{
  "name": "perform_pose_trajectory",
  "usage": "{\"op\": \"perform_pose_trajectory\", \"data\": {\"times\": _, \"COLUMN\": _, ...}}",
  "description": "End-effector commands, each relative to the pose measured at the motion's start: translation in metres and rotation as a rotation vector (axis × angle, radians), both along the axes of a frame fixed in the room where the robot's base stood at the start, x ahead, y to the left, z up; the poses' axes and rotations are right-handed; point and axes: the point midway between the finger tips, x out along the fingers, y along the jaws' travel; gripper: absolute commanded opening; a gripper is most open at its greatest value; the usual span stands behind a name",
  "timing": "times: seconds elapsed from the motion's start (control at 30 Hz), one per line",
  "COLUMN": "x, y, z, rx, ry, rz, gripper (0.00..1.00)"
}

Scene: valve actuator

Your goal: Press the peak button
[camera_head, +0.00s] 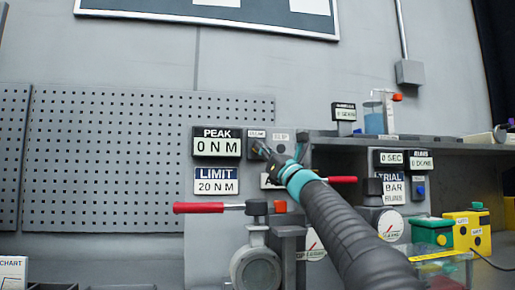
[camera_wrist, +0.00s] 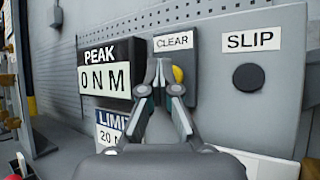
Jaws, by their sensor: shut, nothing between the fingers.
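The PEAK display (camera_head: 217,143) reads 0 N M on the grey panel; it also shows in the wrist view (camera_wrist: 106,72). Right of it, under a CLEAR label (camera_wrist: 173,42), a yellow button (camera_wrist: 179,75) shows partly, the rest hidden behind my fingers. My gripper (camera_wrist: 163,80) is shut and empty, its fingertips in front of the panel just left of the yellow button. Whether they touch it I cannot tell. In the head view my gripper (camera_head: 262,150) reaches up to the panel right of the PEAK display and hides the button.
A dark round button (camera_wrist: 249,77) sits under the SLIP label (camera_wrist: 250,39). The LIMIT plate (camera_head: 216,181) reads 20 N M. Red-handled levers (camera_head: 199,208) cross below. A shelf (camera_head: 400,145) with displays stands right, and yellow and green boxes (camera_head: 468,228) lie lower right.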

Motion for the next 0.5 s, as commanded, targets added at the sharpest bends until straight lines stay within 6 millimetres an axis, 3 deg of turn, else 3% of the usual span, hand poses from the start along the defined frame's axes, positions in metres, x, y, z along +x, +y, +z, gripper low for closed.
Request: {"op": "perform_pose_trajectory", "data": {"times": 0.5, "x": -0.0018, "y": -0.0006, "z": -0.002, "rx": -0.001, "ry": 0.001, "rz": -0.001, "gripper": 0.0}}
